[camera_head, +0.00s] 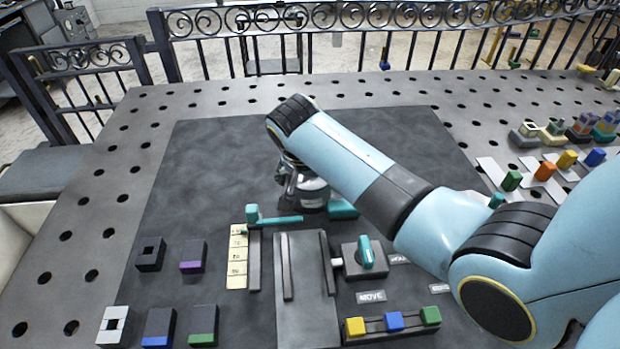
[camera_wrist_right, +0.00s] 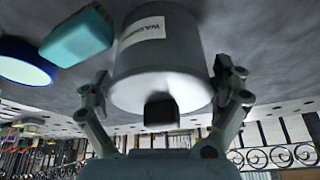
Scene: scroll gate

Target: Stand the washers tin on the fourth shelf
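In the head view the tin (camera_head: 313,197) stands at the far middle of the dark mat, partly hidden by my right gripper (camera_head: 296,185). In the right wrist view the two fingers of my right gripper (camera_wrist_right: 163,85) stand on either side of the tin, very close to its sides. I cannot tell whether they press on it. My left gripper is in neither view. I cannot make out a numbered shelf.
A teal-handled lever (camera_head: 275,219) and a numbered yellow strip (camera_head: 237,258) lie in front of the tin. A grey panel (camera_head: 305,300), small blocks and a row of coloured buttons (camera_head: 394,321) are nearer. Coloured objects stand at the right. The mat's far left is clear.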

